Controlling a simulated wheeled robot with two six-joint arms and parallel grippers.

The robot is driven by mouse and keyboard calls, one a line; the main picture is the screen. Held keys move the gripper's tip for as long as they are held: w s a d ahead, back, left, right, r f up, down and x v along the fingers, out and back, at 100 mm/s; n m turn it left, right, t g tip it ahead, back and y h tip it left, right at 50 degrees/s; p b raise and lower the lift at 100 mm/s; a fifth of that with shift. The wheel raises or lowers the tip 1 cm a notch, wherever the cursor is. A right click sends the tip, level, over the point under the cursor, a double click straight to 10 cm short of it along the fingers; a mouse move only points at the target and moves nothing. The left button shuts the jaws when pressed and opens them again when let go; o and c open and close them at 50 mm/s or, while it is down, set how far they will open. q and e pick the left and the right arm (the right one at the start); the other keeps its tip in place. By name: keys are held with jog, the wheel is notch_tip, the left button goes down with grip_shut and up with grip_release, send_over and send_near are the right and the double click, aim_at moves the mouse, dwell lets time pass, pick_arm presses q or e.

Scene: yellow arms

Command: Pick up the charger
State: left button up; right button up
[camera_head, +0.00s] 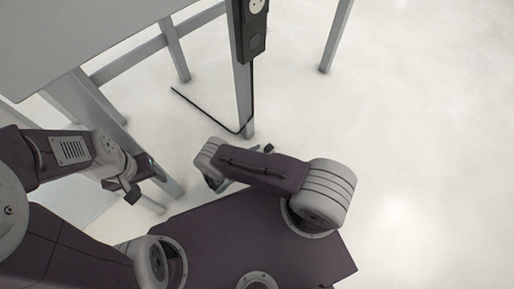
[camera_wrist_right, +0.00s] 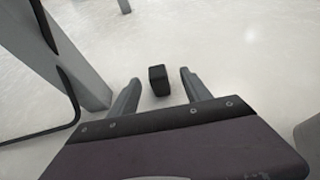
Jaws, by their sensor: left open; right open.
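The charger, a small black block (camera_wrist_right: 157,82), stands on the pale floor in the right wrist view. It lies beyond my right gripper (camera_wrist_right: 160,75), lined up between its two spread fingers. The fingers are open and empty, and I see no contact with the block. In the head view a small dark piece (camera_head: 268,148) shows just behind my right arm, probably the charger. My right fingers are mostly hidden there under the arm. My left gripper (camera_head: 138,184) is open and empty, low at the left near the table's legs.
A grey table (camera_head: 100,35) stands at the upper left. A power strip (camera_head: 252,30) hangs on one leg, and its black cable (camera_head: 208,112) trails near the leg's foot. This leg (camera_wrist_right: 75,60) stands close left of my right gripper. The floor at the right is clear.

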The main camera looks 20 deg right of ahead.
aim_at(272, 146)
jog(key=b+x, duration=0.2)
jog(key=x, duration=0.1)
jog(key=shift+d+f, duration=0.15)
jog(key=shift+f, duration=0.05)
jog(key=shift+w+d, duration=0.2)
jog(key=shift+d, duration=0.1)
jog(key=b+x, duration=0.4)
jog(key=shift+w+a+f, duration=0.1)
jog(key=shift+w+f, duration=0.1)
jog(key=shift+f, duration=0.1)
jog(key=shift+w+d, duration=0.15)
jog(key=shift+d, duration=0.2)
jog(key=shift+r, duration=0.1)
grip_shut()
notch_tip(272, 146, up, 10)
jog(key=p, duration=0.8)
